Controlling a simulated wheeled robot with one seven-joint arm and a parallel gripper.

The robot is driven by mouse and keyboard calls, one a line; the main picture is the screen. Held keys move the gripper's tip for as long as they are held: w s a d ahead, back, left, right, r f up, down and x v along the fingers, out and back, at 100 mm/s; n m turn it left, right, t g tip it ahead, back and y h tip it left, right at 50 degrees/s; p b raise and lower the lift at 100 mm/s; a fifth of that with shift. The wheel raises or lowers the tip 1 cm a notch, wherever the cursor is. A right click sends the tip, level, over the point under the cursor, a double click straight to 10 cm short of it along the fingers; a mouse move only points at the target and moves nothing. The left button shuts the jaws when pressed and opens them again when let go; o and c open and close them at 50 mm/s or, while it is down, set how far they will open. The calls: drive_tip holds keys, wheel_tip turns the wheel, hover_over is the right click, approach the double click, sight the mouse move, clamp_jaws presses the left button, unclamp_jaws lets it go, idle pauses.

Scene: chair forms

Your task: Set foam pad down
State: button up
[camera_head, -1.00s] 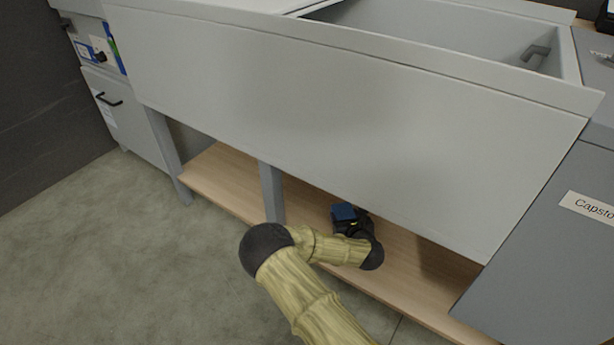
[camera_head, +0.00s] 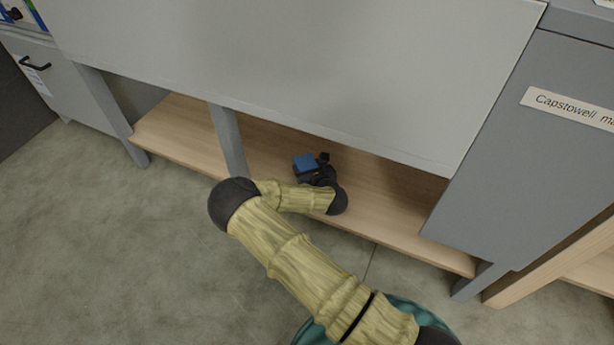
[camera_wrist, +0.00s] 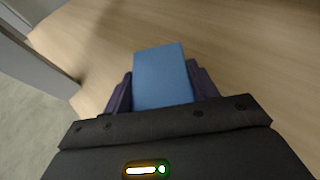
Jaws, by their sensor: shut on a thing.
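The foam pad (camera_wrist: 161,76) is a blue rectangular block. In the wrist view it sits between the two dark fingers of my gripper (camera_wrist: 161,92), which is shut on it. In the head view the blue pad (camera_head: 305,163) shows at the end of my arm, over the wooden lower shelf (camera_head: 400,205) under the grey sink unit. My gripper (camera_head: 312,170) is mostly hidden there behind the wrist. I cannot tell whether the pad touches the shelf.
A grey leg (camera_head: 228,142) stands left of my arm at the shelf's front. The grey front panel (camera_head: 300,70) hangs over the shelf. A grey cabinet with a label (camera_head: 572,107) closes off the right. The shelf boards beside the pad look bare.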

wheel_tip(320, 180, down, 4)
drive_tip(key=b, duration=0.3)
drive_tip(key=shift+r, duration=0.2)
drive_tip(key=o, duration=1)
